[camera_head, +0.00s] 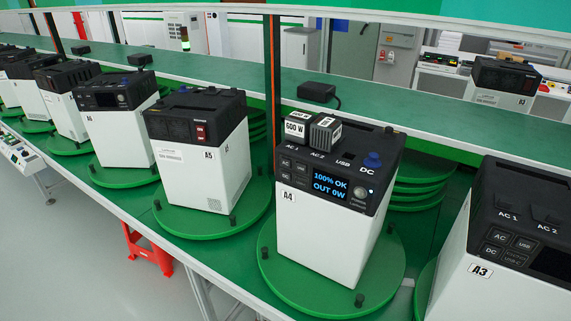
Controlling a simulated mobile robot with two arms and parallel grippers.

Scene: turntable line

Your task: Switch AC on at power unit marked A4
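The power unit marked A4 (318,235) stands upright on a green round turntable (290,288), right of the middle. Its label A4 (288,196) is at the upper left of its white front. Its screen (329,186) is lit and reads 100% OK, OUT 0W. Small dark buttons (293,171) sit left of the screen; their lettering is too small to read surely. A round knob or button (359,198) is right of the screen. A small block marked 600 W (297,127) and a grey one (325,132) stand on its top. Neither of my grippers is in view.
Unit A3 (494,285) stands close on the right with its screen dark. Unit A5 (195,175) is on the left, turned on its turntable (180,222). A dark post (271,80) rises behind A4. A red stool (146,245) is below the line.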

